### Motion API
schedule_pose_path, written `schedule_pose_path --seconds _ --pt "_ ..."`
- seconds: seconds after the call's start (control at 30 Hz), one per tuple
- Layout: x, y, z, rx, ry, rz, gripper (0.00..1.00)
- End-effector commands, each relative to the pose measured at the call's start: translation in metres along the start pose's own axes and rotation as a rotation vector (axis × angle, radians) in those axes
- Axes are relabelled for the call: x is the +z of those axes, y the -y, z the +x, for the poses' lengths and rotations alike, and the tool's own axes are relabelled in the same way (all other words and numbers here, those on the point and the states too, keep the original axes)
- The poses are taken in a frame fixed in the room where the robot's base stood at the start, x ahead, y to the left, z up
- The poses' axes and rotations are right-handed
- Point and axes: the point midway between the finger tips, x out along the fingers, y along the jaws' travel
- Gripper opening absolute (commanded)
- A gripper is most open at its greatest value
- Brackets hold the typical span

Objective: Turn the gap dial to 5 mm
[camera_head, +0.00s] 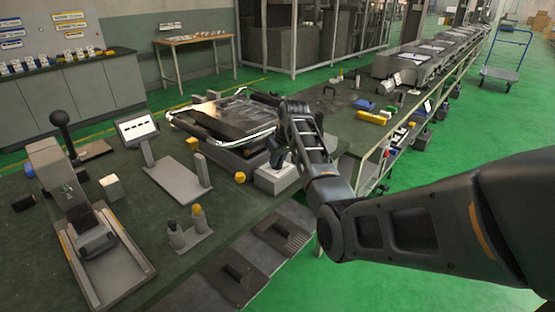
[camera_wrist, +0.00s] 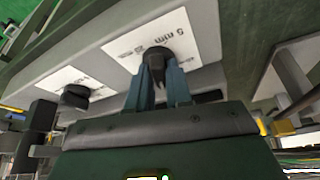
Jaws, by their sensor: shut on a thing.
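The gap dial (camera_wrist: 157,55) is a small dark knob on a white label (camera_wrist: 178,28) in the wrist view. The label carries a "5" with blurred lettering beside it; the rest of the scale is hidden or too small to read. My gripper (camera_wrist: 158,80) is shut on this dial, with one bluish finger on each side. I cannot tell which mark the dial points to. In the head view my gripper (camera_head: 283,155) is at a pale control box (camera_head: 277,178) at the bench's front edge; the dial is hidden there.
A second dark knob (camera_wrist: 75,95) sits on another white label to the left in the wrist view. A dark plate machine (camera_head: 225,122) stands behind the control box. A small display on a stand (camera_head: 137,128) and a yellow knob (camera_head: 240,177) are to the left.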

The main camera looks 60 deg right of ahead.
Motion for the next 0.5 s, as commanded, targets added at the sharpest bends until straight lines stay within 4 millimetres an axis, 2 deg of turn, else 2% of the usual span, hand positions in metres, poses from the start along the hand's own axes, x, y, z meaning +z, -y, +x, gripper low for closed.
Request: schedule_pose_path --seconds 0.27,0.5 --pt "-0.0002 -0.0002 -0.0003 -0.006 0.0 -0.014 0.0" --pt "-0.0011 -0.0007 -0.001 -0.043 -0.001 -0.104 0.0"
